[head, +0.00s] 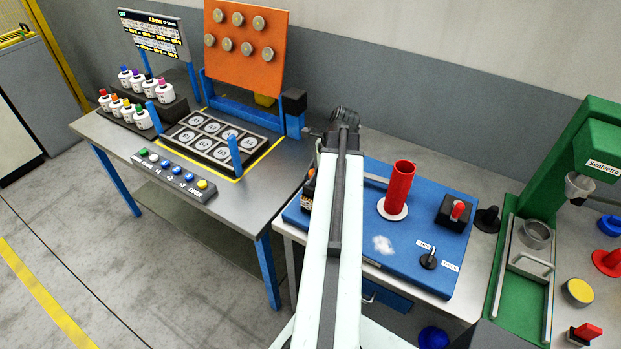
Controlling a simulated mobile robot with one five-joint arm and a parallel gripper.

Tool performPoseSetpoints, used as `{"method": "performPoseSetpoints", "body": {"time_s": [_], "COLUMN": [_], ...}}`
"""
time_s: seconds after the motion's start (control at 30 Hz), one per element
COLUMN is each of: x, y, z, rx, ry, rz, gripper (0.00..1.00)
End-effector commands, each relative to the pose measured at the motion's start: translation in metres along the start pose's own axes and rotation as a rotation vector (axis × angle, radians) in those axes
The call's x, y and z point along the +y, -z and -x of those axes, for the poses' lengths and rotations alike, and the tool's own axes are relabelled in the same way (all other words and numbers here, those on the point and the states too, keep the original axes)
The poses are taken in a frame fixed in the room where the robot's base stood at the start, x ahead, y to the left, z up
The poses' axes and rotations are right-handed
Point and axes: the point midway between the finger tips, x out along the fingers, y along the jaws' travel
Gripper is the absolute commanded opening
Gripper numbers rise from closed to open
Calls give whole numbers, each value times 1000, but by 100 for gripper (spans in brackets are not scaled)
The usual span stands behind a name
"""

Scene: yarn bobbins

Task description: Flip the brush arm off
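My arm reaches away from me over the blue machine bed (400,245). My gripper (344,115) is the small dark shape at its far end, near the wall. Its fingers are too small to tell open from shut. A red bobbin (399,185) stands upright on a white disc on the bed. To its right is a black box (453,224) with a red toggle (458,210). A black lever (429,259) sits in front, between two small white labels. I cannot tell which part is the brush arm. My arm hides the left part of the bed.
A steel table (100,124) on the left holds bottles, a button strip (174,176) and an orange peg board (245,45). A green press (577,150) stands on the right. A black knob (487,219) is near the bed's right edge. Floor is clear at lower left.

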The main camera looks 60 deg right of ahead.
Motion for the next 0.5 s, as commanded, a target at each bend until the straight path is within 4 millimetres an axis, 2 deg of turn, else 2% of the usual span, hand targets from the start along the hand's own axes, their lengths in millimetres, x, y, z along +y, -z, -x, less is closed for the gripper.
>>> {"method": "performPoseSetpoints", "body": {"time_s": [0.37,0.5], "x": [0,0], "y": [-3,-4], "z": [-1,7], "rx": [0,0], "ry": [-1,-1], "rz": [5,5], "gripper": [51,51]}}
